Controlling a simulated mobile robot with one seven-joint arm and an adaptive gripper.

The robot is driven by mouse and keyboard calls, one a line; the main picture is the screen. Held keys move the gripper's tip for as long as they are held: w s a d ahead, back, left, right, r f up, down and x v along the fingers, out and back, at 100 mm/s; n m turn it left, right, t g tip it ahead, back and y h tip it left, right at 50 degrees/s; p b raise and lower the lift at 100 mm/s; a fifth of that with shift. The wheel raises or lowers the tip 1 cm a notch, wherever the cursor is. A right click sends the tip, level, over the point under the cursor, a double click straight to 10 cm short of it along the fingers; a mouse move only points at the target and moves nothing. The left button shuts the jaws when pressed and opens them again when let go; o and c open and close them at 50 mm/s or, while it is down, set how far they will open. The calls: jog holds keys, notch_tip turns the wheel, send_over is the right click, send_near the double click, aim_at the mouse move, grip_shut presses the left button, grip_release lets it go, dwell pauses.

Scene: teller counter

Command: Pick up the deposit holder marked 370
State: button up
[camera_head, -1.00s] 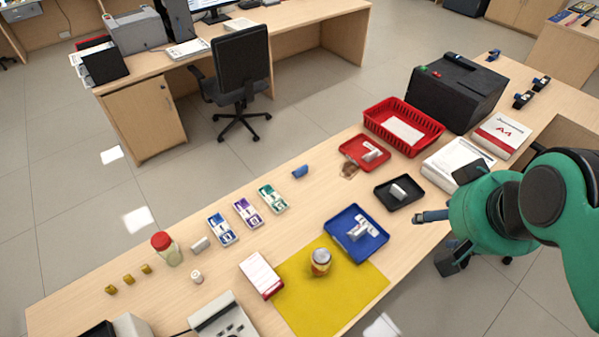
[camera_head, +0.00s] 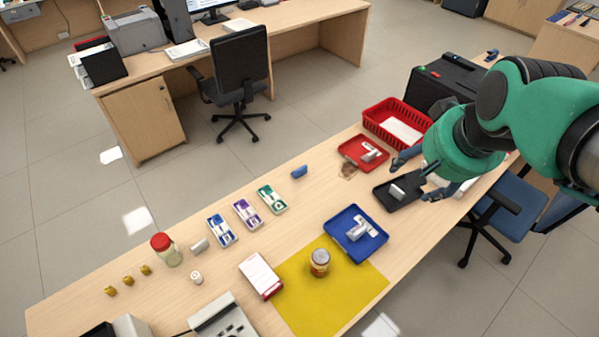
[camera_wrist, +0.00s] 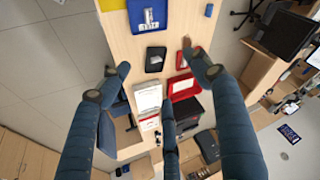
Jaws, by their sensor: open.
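Small pale holders lie in three trays: one (camera_head: 398,191) in the black tray (camera_head: 389,208), one (camera_head: 370,154) in the red tray (camera_head: 347,151), and one (camera_head: 361,229) in the blue tray (camera_head: 333,229). Their numbers are too small to read in the head view, so I cannot tell which is marked 370. In the wrist view, the blue tray's holder (camera_wrist: 149,15) has a white label with unclear digits. My gripper (camera_head: 415,178) is open and empty, its fingers spread above the black tray. The black tray (camera_wrist: 147,69) shows between my fingers in the wrist view.
A red basket (camera_head: 376,122) and a black machine (camera_head: 430,87) stand behind my gripper. A yellow mat (camera_head: 340,293) bears a jar (camera_head: 320,263). A lidded jar (camera_head: 166,250) and card sets (camera_head: 247,213) are on the left. A blue chair (camera_head: 522,208) stands by the counter.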

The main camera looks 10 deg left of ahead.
jog(key=w+a+f+m, duration=0.1)
jog(key=w+a+f, duration=0.3)
jog(key=w, duration=0.5)
jog(key=w+a+f+m+g+y, duration=0.15)
jog(key=w+a+f, duration=0.25)
jog(key=w, duration=0.5)
jog(key=w+a+f+m, duration=0.2)
jog(key=w+a+f, duration=0.2)
jog(key=w, duration=0.6)
jog(key=w+a+f+m, duration=0.1)
jog(key=w+a+f, duration=0.3)
jog(key=f, duration=0.5)
jog(key=w+a+f+m+g, duration=0.1)
jog(key=w+a+f, duration=0.4)
jog(key=f, duration=0.5)
jog(key=w+a+f+m+p, duration=0.1)
jog(key=w+a+f, duration=0.3)
jog(key=f, duration=0.5)
jog(key=shift+w+a+f, duration=0.25)
jog(key=shift+w, duration=0.1)
jog(key=shift+m, duration=0.25)
send_over(302, 171)
jog(key=s, duration=0.1)
jog(key=shift+s+d+f+b, duration=0.1)
jog(key=shift+d+f+b, duration=0.15)
jog(key=shift+f, duration=1.8)
jog(key=shift+d+f+b, duration=0.1)
jog(key=shift+f+b, duration=0.1)
jog(key=shift+f, duration=1.8)
jog(key=shift+f, duration=0.1)
